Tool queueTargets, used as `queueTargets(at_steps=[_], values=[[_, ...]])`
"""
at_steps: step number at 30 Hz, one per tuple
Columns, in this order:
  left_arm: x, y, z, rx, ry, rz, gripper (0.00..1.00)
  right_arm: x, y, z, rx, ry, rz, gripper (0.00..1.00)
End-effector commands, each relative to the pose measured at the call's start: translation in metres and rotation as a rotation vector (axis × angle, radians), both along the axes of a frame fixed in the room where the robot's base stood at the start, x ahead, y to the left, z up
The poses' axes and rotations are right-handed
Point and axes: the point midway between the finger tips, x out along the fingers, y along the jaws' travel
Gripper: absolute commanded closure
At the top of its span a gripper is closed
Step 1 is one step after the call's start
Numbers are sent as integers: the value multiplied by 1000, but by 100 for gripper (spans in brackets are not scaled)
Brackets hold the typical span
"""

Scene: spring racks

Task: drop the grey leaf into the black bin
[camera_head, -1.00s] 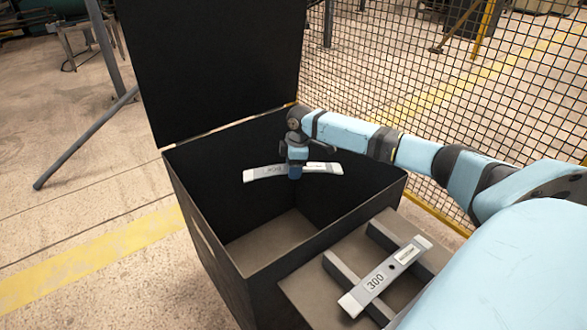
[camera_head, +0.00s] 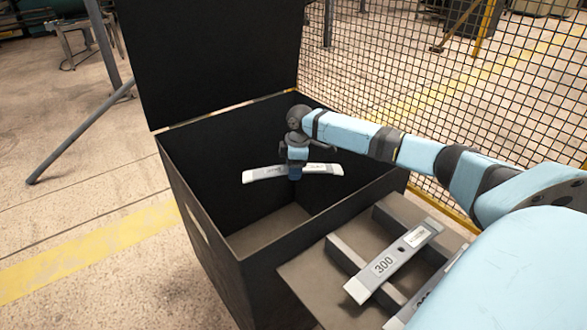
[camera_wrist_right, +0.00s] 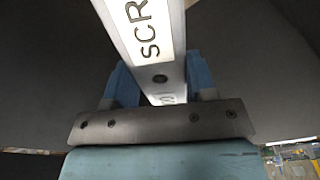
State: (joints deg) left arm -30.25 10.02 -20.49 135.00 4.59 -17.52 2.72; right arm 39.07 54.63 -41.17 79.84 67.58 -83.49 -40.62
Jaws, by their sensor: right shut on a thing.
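The grey leaf (camera_head: 322,169) is a slightly curved light bar with a label. My right gripper (camera_head: 295,170) is shut on it near its middle. In the head view the leaf lies about level over the open mouth of the black bin (camera_head: 190,207), inside the outline of its walls and above its floor. In the right wrist view the leaf (camera_wrist_right: 143,38) runs between the two blue fingers of the gripper (camera_wrist_right: 160,85), and the letters "SCR" show on its label. The bin's raised lid (camera_head: 215,60) stands behind. My left gripper is not in view.
A second grey leaf marked "300" (camera_head: 393,263) lies across a rack (camera_head: 315,281) at the bin's front right. Part of another leaf (camera_head: 425,300) shows beside it, partly behind my arm. A wire mesh fence (camera_head: 400,75) stands behind on the right.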

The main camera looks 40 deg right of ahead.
Motion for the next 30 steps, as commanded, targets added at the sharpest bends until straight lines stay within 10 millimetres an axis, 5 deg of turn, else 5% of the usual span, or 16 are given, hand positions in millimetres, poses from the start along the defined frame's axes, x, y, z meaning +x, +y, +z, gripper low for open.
queueTargets(at_steps=[9, 10, 14, 23, 29, 30], values=[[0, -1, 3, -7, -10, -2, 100, 1, 0, 1, 0, -3, 0, 100], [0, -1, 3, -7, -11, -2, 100, 1, 0, 1, 0, -3, 0, 47], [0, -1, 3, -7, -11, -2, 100, 1, 0, 1, 0, -2, 0, 19], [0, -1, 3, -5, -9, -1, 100, 0, 0, 1, 0, 1, 0, 19], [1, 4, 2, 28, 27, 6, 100, -2, -3, 29, -1, -2, 0, 19], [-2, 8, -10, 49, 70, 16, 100, -2, -4, 38, -2, -2, 0, 19]])
